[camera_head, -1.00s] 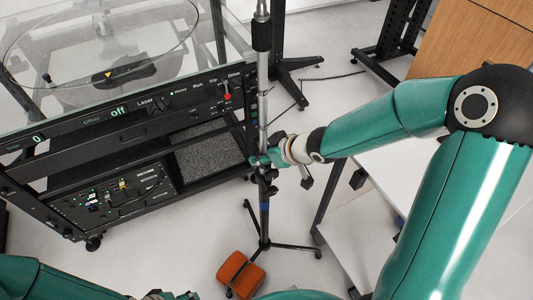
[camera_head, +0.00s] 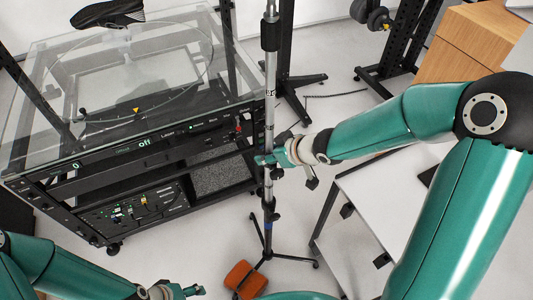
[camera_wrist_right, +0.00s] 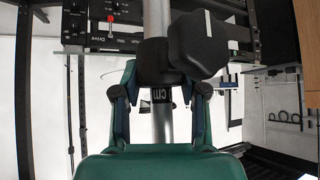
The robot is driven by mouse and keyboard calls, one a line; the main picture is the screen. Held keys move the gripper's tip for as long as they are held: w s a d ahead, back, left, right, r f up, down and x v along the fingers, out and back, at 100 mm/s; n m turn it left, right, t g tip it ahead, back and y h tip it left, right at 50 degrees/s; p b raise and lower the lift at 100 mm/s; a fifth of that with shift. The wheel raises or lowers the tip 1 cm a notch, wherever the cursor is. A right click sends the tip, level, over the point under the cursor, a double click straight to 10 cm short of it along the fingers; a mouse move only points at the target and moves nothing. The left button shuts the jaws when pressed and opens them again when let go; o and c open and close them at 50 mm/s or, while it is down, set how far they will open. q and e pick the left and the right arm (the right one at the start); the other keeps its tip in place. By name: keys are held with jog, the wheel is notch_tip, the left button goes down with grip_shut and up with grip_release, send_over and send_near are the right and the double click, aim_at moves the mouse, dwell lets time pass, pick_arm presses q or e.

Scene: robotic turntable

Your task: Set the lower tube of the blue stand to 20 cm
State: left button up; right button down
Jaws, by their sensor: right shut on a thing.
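The stand (camera_head: 268,185) is an upright pole on a black tripod base, with a small blue band (camera_head: 268,222) low on it. A silver upper tube (camera_head: 270,75) rises from it. My right gripper (camera_head: 268,159) is shut on the pole at mid height. In the right wrist view, the fingers (camera_wrist_right: 161,100) close on the stand from both sides, just below a black collar with a large black knob (camera_wrist_right: 197,43). A "cm" marking (camera_wrist_right: 160,95) shows between the fingers; no number is readable. My left gripper (camera_head: 190,290) is low at the left, away from the stand; its opening is unclear.
The turntable cabinet (camera_head: 150,150) with glass panels and a control panel stands close left of the pole. An orange block (camera_head: 245,279) lies by the tripod feet. A white table (camera_head: 385,190) is at the right. Black racks stand behind.

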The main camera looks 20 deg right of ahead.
jog(key=shift+w+r, duration=0.15)
jog(key=shift+r, duration=0.05)
jog(key=c, duration=0.8)
grip_release()
jog(key=shift+o, duration=0.9)
jog(key=shift+f, duration=0.1)
jog(key=shift+s, duration=0.25)
jog(key=v, duration=1.1)
jog(key=shift+s+d+r, duration=0.15)
jog(key=shift+s+r, duration=0.1)
